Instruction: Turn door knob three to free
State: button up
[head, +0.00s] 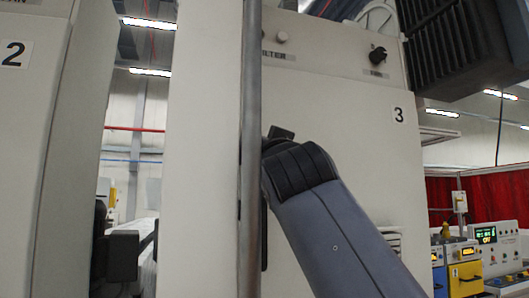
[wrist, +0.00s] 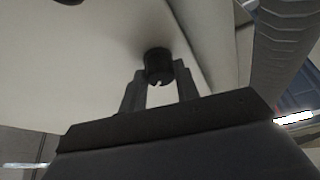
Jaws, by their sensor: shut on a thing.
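The black door knob (wrist: 158,62) shows in the wrist view as a short round cylinder on a pale panel, with a small light notch at its near rim. My gripper (wrist: 160,76) has its two grey fingers on either side of the knob and is shut on it. In the head view the cream cabinet door (head: 355,135) carries a label "3" (head: 398,115). There my own arm and the grey vertical pole hide the gripper and the held knob. Which setting the knob points to cannot be read.
A grey vertical pole (head: 251,130) stands in front of the cabinet. A black selector knob (head: 377,55) sits high on the panel. A cabinet labelled "2" (head: 14,54) is at the left. Control boxes (head: 485,258) and a red curtain (head: 497,205) are at the right.

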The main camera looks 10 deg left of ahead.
jog(key=o, duration=1)
jog(key=shift+r, duration=0.1)
notch_tip(320, 180, up, 10)
jog(key=p, duration=0.6)
